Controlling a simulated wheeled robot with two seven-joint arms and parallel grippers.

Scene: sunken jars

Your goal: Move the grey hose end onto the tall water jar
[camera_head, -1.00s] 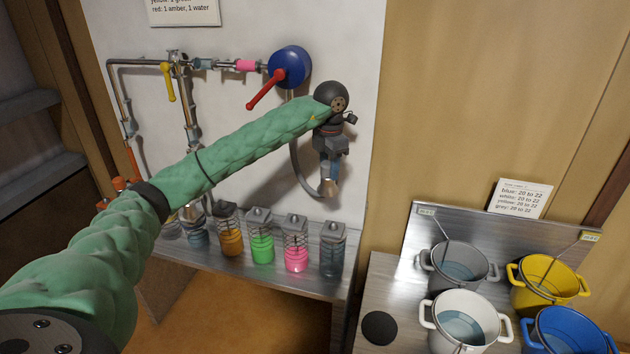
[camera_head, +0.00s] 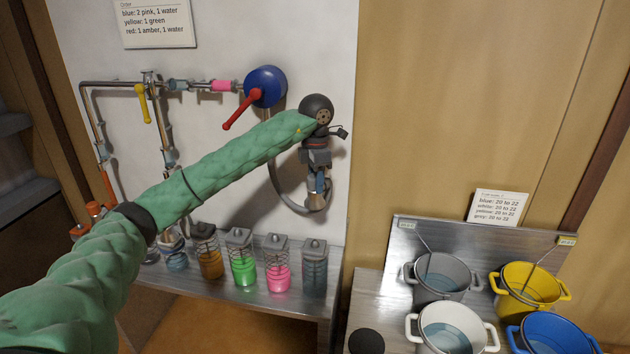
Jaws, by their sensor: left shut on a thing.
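My left gripper (camera_head: 317,178) points down in front of the white wall panel. It is shut on the grey hose end (camera_head: 316,201), and the grey hose (camera_head: 279,195) loops up from there towards the blue round valve body. The tall jar with grey-blue water (camera_head: 314,268) stands at the right end of the jar row, on the metal shelf. The hose end is above this jar in the picture and apart from it. To its left stand the pink jar (camera_head: 278,274), green jar (camera_head: 243,270) and amber jar (camera_head: 209,262). My right gripper is not in view.
The blue valve body (camera_head: 264,88) has a red lever (camera_head: 241,110). Pipes with a yellow lever (camera_head: 142,103) run at the left. On the right bench stand a grey bucket (camera_head: 440,290), white bucket (camera_head: 450,335), yellow bucket (camera_head: 530,300) and blue bucket (camera_head: 553,340).

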